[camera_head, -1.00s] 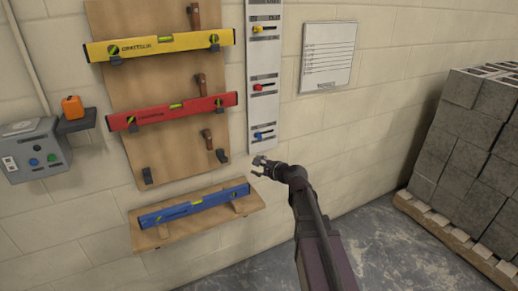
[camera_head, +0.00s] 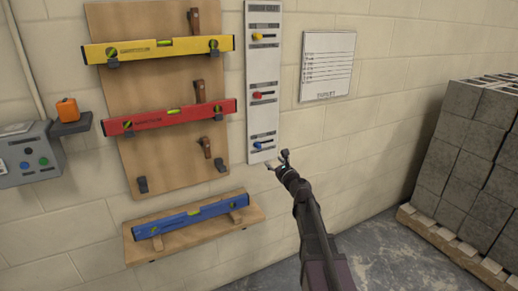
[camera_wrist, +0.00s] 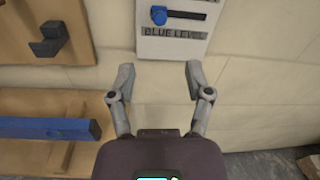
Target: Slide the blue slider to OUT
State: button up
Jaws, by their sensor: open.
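The blue slider (camera_head: 258,146) is the lowest of three on the tall white panel (camera_head: 262,121) on the wall. In the wrist view the blue slider (camera_wrist: 159,15) sits at the left end of its dark horizontal slot, above a label reading BLUE LEVEL. My gripper (camera_head: 277,160) is open and empty, just below and right of the slider in the head view. In the wrist view my gripper's fingertips (camera_wrist: 160,72) are spread wide, below the panel's lower edge, and apart from the slider. The OUT marking is too small to read.
A yellow slider (camera_head: 258,37) and a red slider (camera_head: 258,96) are higher on the panel. The wooden board (camera_head: 128,85) holds yellow and red levels; a blue level (camera_head: 190,215) lies on the shelf below. Stacked blocks (camera_head: 470,150) stand far right.

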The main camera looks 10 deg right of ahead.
aim_at(260, 147)
jog(key=x, duration=1.3)
jog(key=shift+w+a, duration=0.1)
jog(key=shift+w, duration=0.25)
jog(key=shift+c, duration=0.3)
grip_shut()
